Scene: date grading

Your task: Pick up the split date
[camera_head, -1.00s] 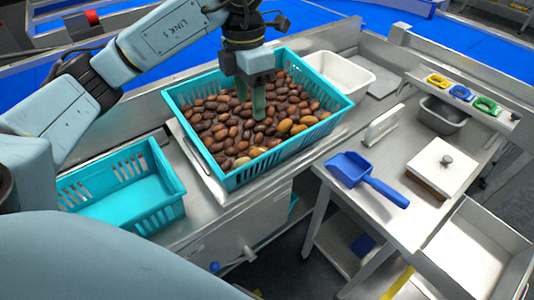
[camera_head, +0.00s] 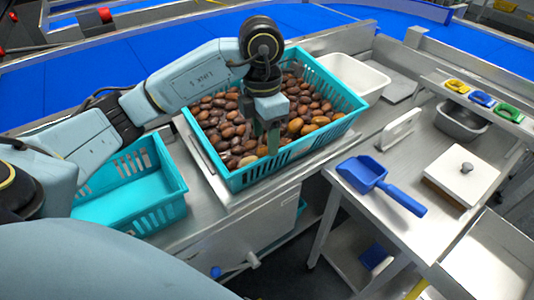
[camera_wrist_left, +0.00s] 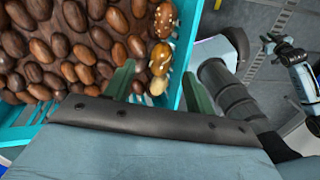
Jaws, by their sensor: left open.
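Many brown dates (camera_head: 225,128) fill a teal crate (camera_head: 236,182). I cannot tell for sure which one is the split date. In the left wrist view, a date with pale speckles (camera_wrist_left: 165,20) lies by the crate wall, another speckled date (camera_wrist_left: 160,58) lies below it, and a small tan date (camera_wrist_left: 157,87) is nearest the gripper. My left gripper (camera_head: 266,146) is open and points down at the crate's near side. In the wrist view its fingers (camera_wrist_left: 158,74) stand either side of the lower speckled date and the tan one, holding nothing.
The crate's near wall (camera_wrist_left: 183,55) rises close beside the right finger. An empty teal crate (camera_head: 150,208) stands at left. A white tub (camera_head: 368,82), a blue scoop (camera_head: 370,175) and a lidded white box (camera_head: 462,173) stand to the right.

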